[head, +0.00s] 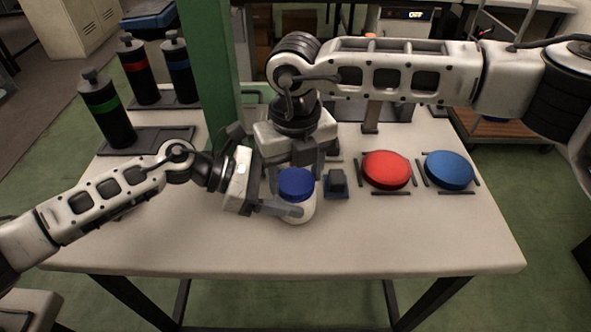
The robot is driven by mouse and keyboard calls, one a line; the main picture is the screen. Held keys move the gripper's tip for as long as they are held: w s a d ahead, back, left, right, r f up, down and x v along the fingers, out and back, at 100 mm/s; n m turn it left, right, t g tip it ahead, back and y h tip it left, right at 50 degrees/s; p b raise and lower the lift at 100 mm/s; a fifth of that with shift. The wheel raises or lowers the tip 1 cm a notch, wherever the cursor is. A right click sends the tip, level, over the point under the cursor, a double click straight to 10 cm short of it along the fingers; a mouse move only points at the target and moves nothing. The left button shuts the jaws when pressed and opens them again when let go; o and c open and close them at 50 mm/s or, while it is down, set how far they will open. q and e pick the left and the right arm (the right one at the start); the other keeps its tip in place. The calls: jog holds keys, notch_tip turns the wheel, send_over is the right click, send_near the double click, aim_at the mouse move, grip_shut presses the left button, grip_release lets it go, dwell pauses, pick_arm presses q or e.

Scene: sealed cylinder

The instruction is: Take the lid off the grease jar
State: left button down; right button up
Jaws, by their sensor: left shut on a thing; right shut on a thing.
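The grease jar (303,213) is a white, squat jar standing on the table in the middle of the head view. Its round blue lid (296,184) sits on top, and I see no clear gap between lid and jar. My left gripper (288,208) reaches in from the left, low down, and is shut on the jar's body. My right gripper (301,172) points down from behind and above, and its fingers are shut on the lid. The far side of the jar and part of the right fingertips are hidden.
A small dark block (337,184) stands just right of the jar. A red disc (386,169) and a blue disc (449,170) lie further right between dark strips. Black bottles (106,112) stand at the back left, near a green post (210,75). The front table (400,240) is clear.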

jog(key=n, duration=0.4)
jog(key=shift+n, duration=0.4)
jog(key=n, duration=1.8)
jog(key=shift+r+n, duration=0.1)
jog(key=shift+n, duration=0.3)
jog(key=shift+r, duration=0.1)
jog(key=shift+r, duration=1)
